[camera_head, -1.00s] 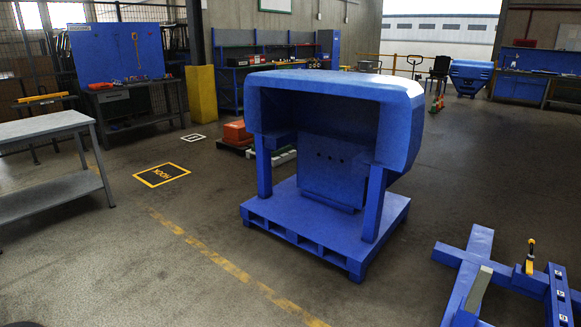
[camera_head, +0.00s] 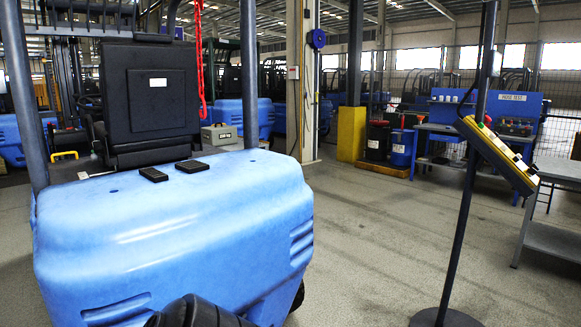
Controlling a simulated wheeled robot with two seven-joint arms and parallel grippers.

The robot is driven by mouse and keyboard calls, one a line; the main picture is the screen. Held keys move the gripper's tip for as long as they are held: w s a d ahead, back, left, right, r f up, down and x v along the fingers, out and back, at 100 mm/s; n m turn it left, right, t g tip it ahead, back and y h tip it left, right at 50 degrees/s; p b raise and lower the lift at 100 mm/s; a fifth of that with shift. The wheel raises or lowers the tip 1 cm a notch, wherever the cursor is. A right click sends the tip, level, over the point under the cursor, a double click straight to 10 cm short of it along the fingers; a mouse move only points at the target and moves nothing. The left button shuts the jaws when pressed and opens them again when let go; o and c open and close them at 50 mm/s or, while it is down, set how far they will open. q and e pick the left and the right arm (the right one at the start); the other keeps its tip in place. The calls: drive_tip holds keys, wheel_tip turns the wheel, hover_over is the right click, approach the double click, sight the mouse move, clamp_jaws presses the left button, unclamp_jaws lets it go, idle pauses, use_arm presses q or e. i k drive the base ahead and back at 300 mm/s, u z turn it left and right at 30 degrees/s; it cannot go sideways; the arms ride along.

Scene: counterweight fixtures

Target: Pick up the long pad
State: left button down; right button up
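Two small dark flat pads lie apart on top of the light blue counterweight (camera_head: 180,225) of a forklift. One pad (camera_head: 153,174) is to the left and the other pad (camera_head: 192,166) to the right, slightly farther back. They look similar in size, and I cannot tell which is the long pad. Neither gripper shows. A dark ribbed part covers a bit of the counterweight's lower front at the bottom edge. It may be part of my arm, but I cannot tell.
The forklift's black seat (camera_head: 150,95) stands behind the pads, between dark posts. A control box (camera_head: 497,155) on a thin stand (camera_head: 459,200) is at right. Behind are a yellow post base (camera_head: 351,134), a blue drum (camera_head: 401,148) and workbenches. Open floor lies between counterweight and stand.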

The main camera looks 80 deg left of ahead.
sight(155, 176)
drive_tip(key=u, duration=3.9)
drive_tip(key=i, duration=0.15)
drive_tip(key=u, duration=0.05)
